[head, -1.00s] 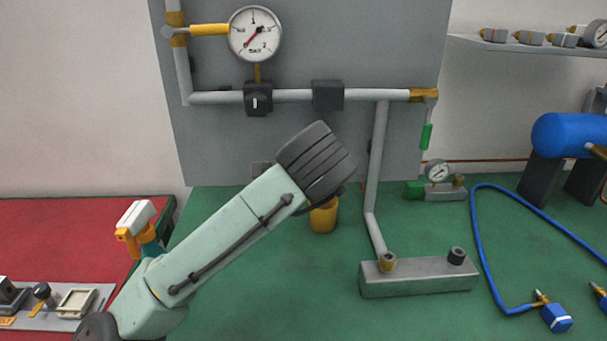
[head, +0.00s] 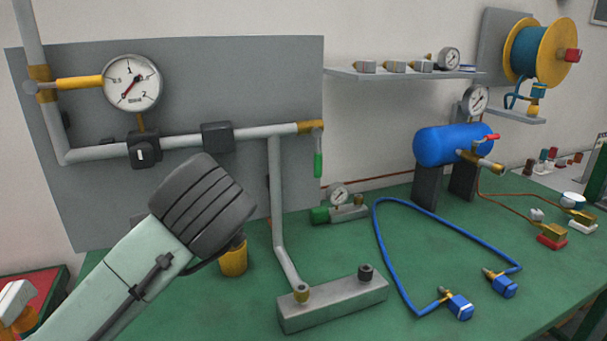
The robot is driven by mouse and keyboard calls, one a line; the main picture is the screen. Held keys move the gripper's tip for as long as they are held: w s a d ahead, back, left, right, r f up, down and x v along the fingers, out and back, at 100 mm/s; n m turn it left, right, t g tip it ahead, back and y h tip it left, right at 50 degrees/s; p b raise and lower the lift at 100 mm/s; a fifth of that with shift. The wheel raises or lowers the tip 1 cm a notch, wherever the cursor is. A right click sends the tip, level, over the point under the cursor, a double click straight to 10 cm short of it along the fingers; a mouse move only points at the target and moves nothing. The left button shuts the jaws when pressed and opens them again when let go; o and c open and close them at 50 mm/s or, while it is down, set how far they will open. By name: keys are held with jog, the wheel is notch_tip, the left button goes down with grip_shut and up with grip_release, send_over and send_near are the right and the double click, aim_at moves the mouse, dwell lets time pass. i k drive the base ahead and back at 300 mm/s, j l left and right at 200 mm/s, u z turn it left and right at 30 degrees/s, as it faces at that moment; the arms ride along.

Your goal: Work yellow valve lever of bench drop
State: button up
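The yellow valve lever (head: 80,83) lies level on the brass valve (head: 40,86) of the left vertical pipe, on the grey wall panel. It points right toward the round pressure gauge (head: 132,83). My arm rises from the lower left. Its dark end section stands in front of the panel, below the lever and apart from it in the picture. My gripper's fingers do not show.
A green lever (head: 318,163) hangs down at the right pipe end. A drop pipe (head: 278,200) reaches a grey block (head: 335,303) on the green bench. A yellow cup (head: 233,260) stands behind my arm. Blue hose (head: 388,265) and tank (head: 452,145) are right.

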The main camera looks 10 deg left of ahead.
aim_at(32, 86)
jog(key=k+l, duration=0.8)
